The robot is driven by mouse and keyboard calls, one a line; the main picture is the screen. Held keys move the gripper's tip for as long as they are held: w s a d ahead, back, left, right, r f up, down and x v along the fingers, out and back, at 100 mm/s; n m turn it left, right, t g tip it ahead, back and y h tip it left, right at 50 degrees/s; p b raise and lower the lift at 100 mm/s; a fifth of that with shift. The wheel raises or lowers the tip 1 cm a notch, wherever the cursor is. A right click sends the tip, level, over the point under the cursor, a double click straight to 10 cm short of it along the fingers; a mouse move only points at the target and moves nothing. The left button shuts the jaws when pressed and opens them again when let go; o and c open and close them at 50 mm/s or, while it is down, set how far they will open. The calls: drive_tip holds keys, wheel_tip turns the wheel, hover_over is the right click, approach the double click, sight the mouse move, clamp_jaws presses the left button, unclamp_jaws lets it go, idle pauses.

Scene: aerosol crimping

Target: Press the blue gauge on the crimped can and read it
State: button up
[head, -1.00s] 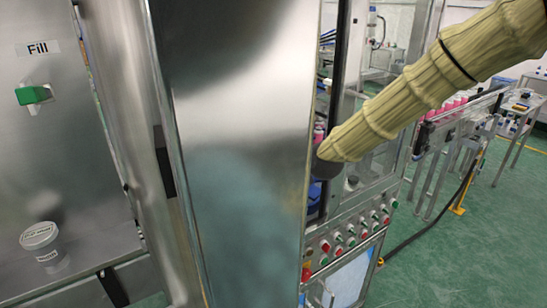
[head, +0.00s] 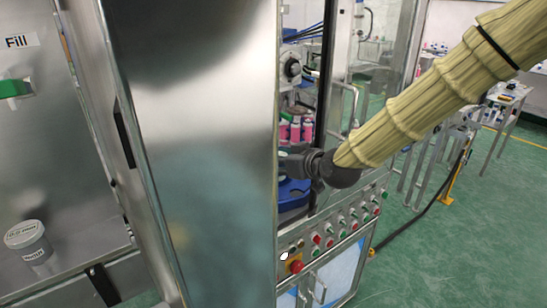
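My gripper (head: 298,165) is dark grey and reaches leftward into the machine opening. Its fingertips are hidden behind the edge of the steel panel, so I cannot tell whether it is open or holds anything. Just behind and above it stand several pink cans (head: 296,131); I cannot tell whether any is crimped. A blue round part (head: 291,194) shows just below my gripper, and I cannot tell whether they touch. I cannot make out the blue gauge or any reading.
A tall steel panel (head: 205,160) blocks much of the view left of my gripper. A control panel with buttons (head: 345,228) and a red knob (head: 296,266) sits below.

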drive_tip(key=s+d, duration=0.5)
drive_tip(key=s, duration=0.2)
drive_tip(key=shift+s, duration=0.3)
idle(0.4)
drive_tip(key=s+d+f+m+t+h, duration=0.1)
drive_tip(key=d+f+m+h, duration=0.2)
drive_tip(key=f, duration=0.9)
drive_tip(key=s+d+f+m+t+h, duration=0.1)
drive_tip(key=d+f+m+h, duration=0.2)
drive_tip(key=f, duration=1)
drive_tip(key=shift+d+m+h, duration=0.4)
drive_tip(key=shift+d+h, duration=0.3)
drive_tip(key=shift+d, duration=0.4)
drive_tip(key=shift+s, duration=0.15)
